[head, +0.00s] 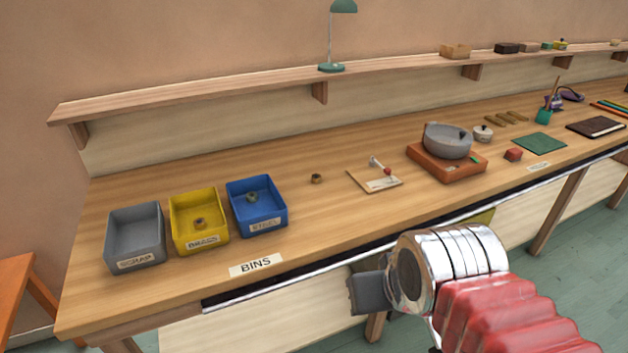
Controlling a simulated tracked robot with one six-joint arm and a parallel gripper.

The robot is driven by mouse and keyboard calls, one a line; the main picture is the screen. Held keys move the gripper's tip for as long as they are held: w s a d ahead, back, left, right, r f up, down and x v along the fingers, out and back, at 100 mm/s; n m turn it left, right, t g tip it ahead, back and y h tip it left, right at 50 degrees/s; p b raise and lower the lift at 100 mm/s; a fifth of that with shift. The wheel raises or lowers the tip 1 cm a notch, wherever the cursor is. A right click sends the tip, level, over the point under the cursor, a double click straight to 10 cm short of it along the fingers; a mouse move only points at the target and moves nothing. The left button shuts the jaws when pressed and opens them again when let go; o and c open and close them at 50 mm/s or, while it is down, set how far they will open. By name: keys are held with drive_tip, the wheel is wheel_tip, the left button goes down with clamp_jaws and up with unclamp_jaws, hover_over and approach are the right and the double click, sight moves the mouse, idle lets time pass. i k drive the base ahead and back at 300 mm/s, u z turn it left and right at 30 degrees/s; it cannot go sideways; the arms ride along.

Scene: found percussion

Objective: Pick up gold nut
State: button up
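A small gold-brown nut (316,178) lies on the workbench, right of the blue bin and left of a small card. Another gold nut (200,223) lies in the yellow bin (186,243) labelled BRASS. A duller nut (252,197) lies in the blue bin (263,227) labelled STEEL. My gripper (366,291) is in front of the bench's front edge, below and right of the loose nut and well apart from it. Only a dark grey part of it shows beside the chrome wrist, so its opening is hidden.
A grey bin (137,260) labelled SCRAP stands at the left. A shelf (250,83) runs above.

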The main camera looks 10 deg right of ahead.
sight(316, 178)
drive_tip(key=z, duration=0.05)
drive_tip(key=i, duration=1)
drive_tip(key=u, duration=0.05)
